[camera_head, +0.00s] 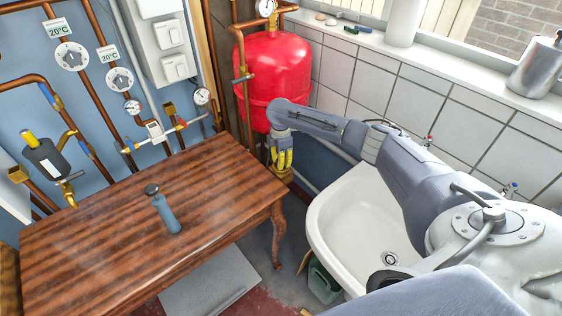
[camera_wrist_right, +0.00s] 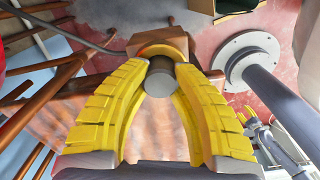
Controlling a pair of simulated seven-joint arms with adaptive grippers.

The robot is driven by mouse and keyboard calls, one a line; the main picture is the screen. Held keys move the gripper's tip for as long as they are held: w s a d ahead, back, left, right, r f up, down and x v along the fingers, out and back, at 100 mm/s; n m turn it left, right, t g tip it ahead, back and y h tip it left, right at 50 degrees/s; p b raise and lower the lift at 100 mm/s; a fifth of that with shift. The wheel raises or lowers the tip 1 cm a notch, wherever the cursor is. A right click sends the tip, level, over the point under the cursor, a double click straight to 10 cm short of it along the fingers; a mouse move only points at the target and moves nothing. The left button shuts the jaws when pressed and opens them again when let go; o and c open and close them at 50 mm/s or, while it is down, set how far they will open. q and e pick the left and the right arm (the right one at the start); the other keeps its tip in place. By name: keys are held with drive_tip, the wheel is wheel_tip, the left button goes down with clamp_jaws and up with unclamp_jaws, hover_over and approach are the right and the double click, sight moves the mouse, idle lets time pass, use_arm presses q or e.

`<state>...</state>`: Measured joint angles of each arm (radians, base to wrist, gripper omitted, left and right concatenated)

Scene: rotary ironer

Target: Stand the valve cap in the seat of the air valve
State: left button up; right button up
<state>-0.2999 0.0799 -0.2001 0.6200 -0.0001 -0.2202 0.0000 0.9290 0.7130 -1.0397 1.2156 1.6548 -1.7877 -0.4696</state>
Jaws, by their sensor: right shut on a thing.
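My right gripper (camera_head: 283,160) is at the foot of the red tank, just beyond the table's right corner. In the right wrist view its yellow fingers (camera_wrist_right: 160,68) are closed around a small grey round piece, which looks like the valve cap (camera_wrist_right: 157,80). A brown metal block, perhaps the air valve (camera_wrist_right: 160,41), lies right beyond the fingertips. In the head view a brass fitting (camera_head: 284,176) shows just under the fingers. The fingers hide the cap there, and I cannot tell whether it touches the seat. My left gripper (camera_wrist_right: 257,120) shows small at the right of the wrist view.
The red tank (camera_head: 274,80) stands close behind the right gripper. A white sink (camera_head: 335,215) lies under my right arm. Copper pipes and gauges line the blue wall.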

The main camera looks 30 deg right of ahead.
drive_tip(key=shift+f, duration=0.15)
drive_tip(key=o, duration=0.9)
drive_tip(key=shift+o, duration=0.2)
wheel_tip(320, 180, up, 12)
drive_tip(key=shift+r, duration=0.2)
drive_tip(key=shift+w+a, duration=0.1)
drive_tip(key=shift+a, duration=0.05)
